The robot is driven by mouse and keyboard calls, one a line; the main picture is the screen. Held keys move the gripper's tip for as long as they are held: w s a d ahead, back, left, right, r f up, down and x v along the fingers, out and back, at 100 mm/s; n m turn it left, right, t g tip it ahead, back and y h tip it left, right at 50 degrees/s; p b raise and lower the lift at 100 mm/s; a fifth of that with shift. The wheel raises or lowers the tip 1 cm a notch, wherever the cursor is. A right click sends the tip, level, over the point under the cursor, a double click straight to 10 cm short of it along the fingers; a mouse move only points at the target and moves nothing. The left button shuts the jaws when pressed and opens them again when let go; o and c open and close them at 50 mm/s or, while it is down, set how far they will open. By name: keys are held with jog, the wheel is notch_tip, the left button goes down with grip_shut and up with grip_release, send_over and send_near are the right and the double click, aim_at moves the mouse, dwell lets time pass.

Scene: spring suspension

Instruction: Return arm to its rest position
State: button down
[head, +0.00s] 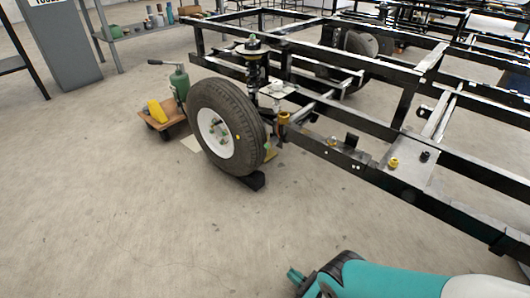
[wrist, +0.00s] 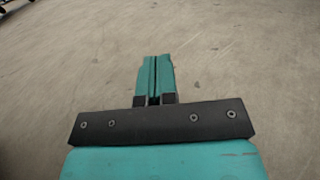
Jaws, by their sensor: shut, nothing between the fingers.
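My gripper (wrist: 153,75) shows in the wrist view with its two teal fingers together and nothing between them. Behind its fingers is bare concrete floor. In the head view my gripper (head: 293,274) is at the bottom, right of centre, at the end of my teal arm. It is held in front of the vehicle frame (head: 380,80) and apart from it and from the wheel (head: 228,130). The rest of my arm runs out of the picture at the lower right.
The wheel stands with a black chock (head: 253,181) by its base. A spring strut (head: 254,62) rises behind it. A grey cabinet (head: 66,45) stands at the far left. The floor at lower left is clear.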

jog(key=w+a+r+m+t+h+p, duration=0.25)
jog(key=w+r+m+h, duration=0.45)
jog(key=w+r+m, duration=1.05)
jog(key=w+d+r+m+g+h+p, duration=0.1)
jog(key=w+r+m+g+h, duration=0.2)
jog(key=r, duration=0.5)
jog(key=w+d+r+m+h+p, duration=0.1)
jog(key=w+r+m, duration=0.3)
jog(key=r, duration=0.4)
jog(key=s+d+r+m+g+y+p, duration=0.1)
jog(key=s+r+m+g, duration=0.2)
jog(key=s+r+m, duration=0.55)
jog(key=s+d+r+m+g+p, duration=0.1)
jog(key=s+r+g, duration=0.35)
jog(key=r, duration=0.85)
jog(key=s+d+r+m+g+p, duration=0.15)
jog(key=s+r, duration=0.25)
jog(key=s, duration=0.5)
jog(key=s+d+r+m+g, duration=0.1)
jog(key=s+d+r+m, duration=0.15)
jog(key=s, duration=0.65)
jog(key=s+d+r+m+g+p, duration=0.15)
jog(key=s+r, duration=0.25)
jog(key=s, duration=0.5)
notch_tip(320, 180, up, 38)
jog(key=a+p, duration=0.1)
jog(key=p, duration=3.6)
jog(key=shift+w+n+y+p, duration=0.3)
jog(key=shift+w+n+y, duration=0.05)
jog(key=shift+n+y, duration=0.1)
